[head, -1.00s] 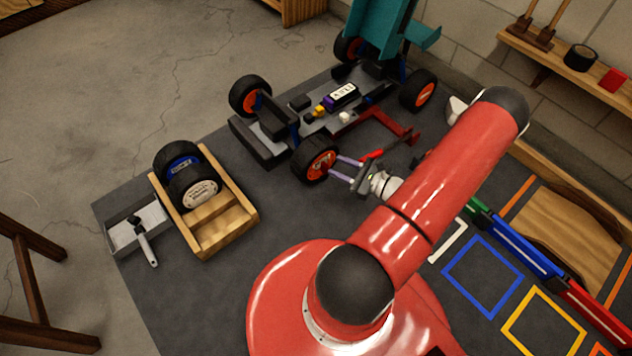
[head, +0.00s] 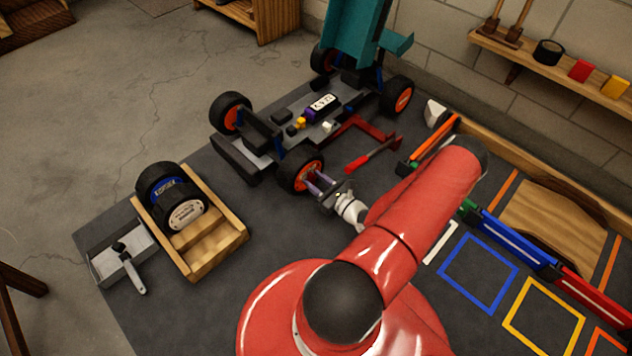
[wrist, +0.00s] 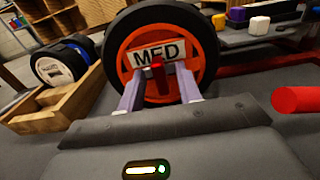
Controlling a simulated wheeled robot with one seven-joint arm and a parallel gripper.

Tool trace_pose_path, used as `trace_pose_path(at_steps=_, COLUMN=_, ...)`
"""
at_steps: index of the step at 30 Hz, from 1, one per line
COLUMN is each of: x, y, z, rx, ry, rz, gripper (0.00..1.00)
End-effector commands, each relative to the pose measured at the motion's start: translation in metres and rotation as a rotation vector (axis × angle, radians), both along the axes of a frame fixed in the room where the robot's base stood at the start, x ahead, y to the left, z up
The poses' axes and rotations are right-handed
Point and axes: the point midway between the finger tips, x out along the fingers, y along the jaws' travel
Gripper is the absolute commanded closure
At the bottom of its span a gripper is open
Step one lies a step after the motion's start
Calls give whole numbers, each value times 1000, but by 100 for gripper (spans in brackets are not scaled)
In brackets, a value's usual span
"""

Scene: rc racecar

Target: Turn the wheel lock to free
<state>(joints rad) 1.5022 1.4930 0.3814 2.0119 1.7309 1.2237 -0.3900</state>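The front wheel (head: 301,172) of the car has a black tyre and an orange rim. In the wrist view its rim face (wrist: 148,38) carries a white plate reading "MED". A small red wheel lock (wrist: 158,72) stands upright at the hub, just below the plate. My gripper (wrist: 160,82) is open, with one pale finger on each side of the lock and gaps between. In the head view my gripper (head: 314,180) points at the wheel's outer face. I cannot tell whether the fingertips touch the rim.
A red-handled tool (head: 371,156) lies right of the wheel, close to my gripper; its red end (wrist: 297,100) shows in the wrist view. Dark mat lies between.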

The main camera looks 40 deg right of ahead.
Motion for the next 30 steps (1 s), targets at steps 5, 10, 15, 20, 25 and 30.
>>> trace_pose_path(at_steps=5, x=1, y=0, z=0, rx=0, ry=0, rz=0, gripper=65)
trace_pose_path(at_steps=10, x=1, y=0, z=0, rx=0, ry=0, rz=0, gripper=77)
trace_pose_path(at_steps=15, x=1, y=0, z=0, rx=0, ry=0, rz=0, gripper=100)
trace_pose_path(at_steps=20, x=1, y=0, z=0, rx=-1, ry=0, rz=0, gripper=100)
trace_pose_path(at_steps=25, x=1, y=0, z=1, rx=-20, ry=-2, rz=0, gripper=100)
trace_pose_path(at_steps=30, x=1, y=1, z=2, rx=-87, ry=-8, rz=0, gripper=100)
